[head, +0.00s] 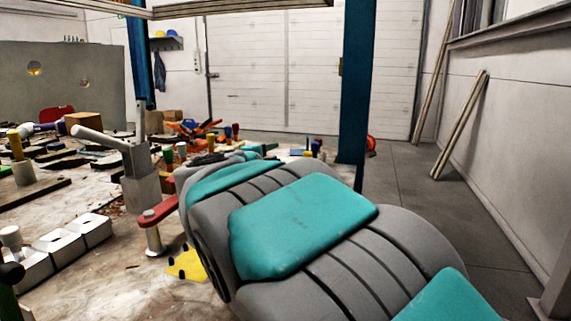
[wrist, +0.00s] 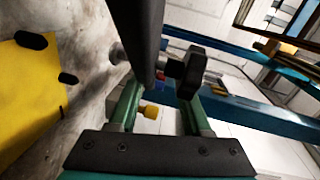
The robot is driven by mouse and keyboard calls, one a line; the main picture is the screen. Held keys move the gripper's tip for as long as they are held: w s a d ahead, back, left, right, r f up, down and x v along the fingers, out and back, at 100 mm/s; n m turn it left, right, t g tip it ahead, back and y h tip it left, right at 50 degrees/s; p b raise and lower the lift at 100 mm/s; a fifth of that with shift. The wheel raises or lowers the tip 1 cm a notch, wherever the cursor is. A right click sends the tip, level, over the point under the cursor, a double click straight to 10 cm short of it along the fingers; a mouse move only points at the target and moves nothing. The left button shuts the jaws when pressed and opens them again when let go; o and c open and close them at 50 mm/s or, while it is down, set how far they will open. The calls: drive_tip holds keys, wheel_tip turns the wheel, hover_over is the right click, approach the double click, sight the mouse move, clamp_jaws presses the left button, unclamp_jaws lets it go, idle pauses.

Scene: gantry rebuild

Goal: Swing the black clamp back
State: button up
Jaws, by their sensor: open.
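In the wrist view a thick black bar (wrist: 138,35), which looks like part of the black clamp, comes down from the top edge. Its lower end lies between the two green fingers of my gripper (wrist: 160,92), nearer the left one. A black knob (wrist: 188,72) sits just right of the bar, close to the right fingertip. The fingers are apart; I cannot tell whether either touches the clamp. The rest of the clamp is out of the wrist view. In the head view my grey and teal arm hides the gripper, and I cannot make out the black clamp there.
A yellow plate (head: 186,264) lies on the worktable left of my arm; it also shows in the wrist view (wrist: 25,95). A grey clamp with a lever (head: 141,180) and a red arm (head: 158,210) stands close by. White boxes (head: 62,246) are at left.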

wheel_tip(320, 180, up, 2)
drive_tip(key=shift+a+r, duration=0.1)
drive_tip(key=shift+r, duration=0.05)
drive_tip(key=s+d, duration=0.1)
drive_tip(key=s, duration=0.7)
drive_tip(key=s+d+r, duration=0.1)
drive_tip(key=s+d, duration=0.1)
drive_tip(key=s, duration=0.5)
drive_tip(key=shift+s+d+r+b, duration=0.25)
drive_tip(key=shift+s+d+b, duration=0.1)
drive_tip(key=shift+b, duration=0.1)
drive_tip(key=shift+a, duration=0.1)
